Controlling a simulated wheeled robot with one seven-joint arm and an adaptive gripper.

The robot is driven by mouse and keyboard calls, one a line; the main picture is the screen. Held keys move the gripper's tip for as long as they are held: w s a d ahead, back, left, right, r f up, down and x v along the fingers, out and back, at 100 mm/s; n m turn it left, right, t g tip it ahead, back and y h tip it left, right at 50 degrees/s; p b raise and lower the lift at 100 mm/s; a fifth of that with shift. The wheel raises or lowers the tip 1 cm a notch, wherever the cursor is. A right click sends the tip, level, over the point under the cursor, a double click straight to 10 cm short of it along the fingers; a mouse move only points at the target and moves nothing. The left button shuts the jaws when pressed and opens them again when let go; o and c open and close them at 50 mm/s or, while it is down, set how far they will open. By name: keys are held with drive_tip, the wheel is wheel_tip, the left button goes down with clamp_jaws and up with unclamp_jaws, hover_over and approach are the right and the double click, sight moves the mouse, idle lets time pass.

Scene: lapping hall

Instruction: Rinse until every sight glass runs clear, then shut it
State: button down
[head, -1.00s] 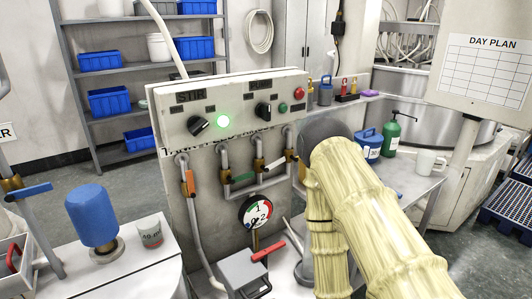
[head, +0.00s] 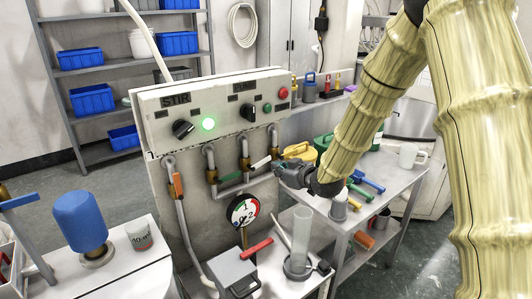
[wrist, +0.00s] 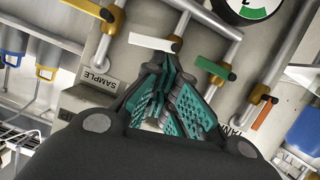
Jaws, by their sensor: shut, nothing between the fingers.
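A round gauge (head: 243,210) sits under the pipes. A red lever (head: 256,247) is above a grey box (head: 232,272). A side table (head: 392,192) at right bears coloured tools and a white mug (head: 411,156). At left are a blue cylinder (head: 80,220) and a beaker (head: 140,236).

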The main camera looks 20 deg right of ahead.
wheel_tip(320, 180, up, 6)
drive_tip(key=w+t, duration=0.1)
drive_tip(key=w, duration=0.1)
drive_tip(key=p, duration=0.3)
hover_over(269, 156)
drive_tip(key=s+a, duration=0.3)
drive_tip(key=s, duration=0.1)
drive_tip(key=f, duration=0.2)
drive_tip(key=shift+n, duration=0.3)
drive_tip(key=shift+w+d+f+p, duration=0.2)
drive_tip(key=shift+f+p, duration=0.15)
drive_tip(key=shift+f, duration=0.3)
drive_tip(key=shift+w+d+f+p, duration=0.15)
drive_tip(key=shift+f+p, duration=0.15)
drive_tip(key=shift+f, duration=0.4)
drive_tip(key=shift+w+d+f+p, duration=0.1)
drive_tip(key=shift+w+f+p, duration=0.2)
drive_tip(key=shift+f, duration=0.35)
drive_tip(key=shift+f, duration=0.1)
drive_tip(key=shift+w+d+f+m+y+b, duration=0.15)
drive_tip(key=shift+d+f+m+y+b, duration=0.45)
drive_tip(key=shift+b, duration=0.35)
drive_tip(key=shift+a, duration=0.1)
drive_tip(key=shift+r, duration=0.1)
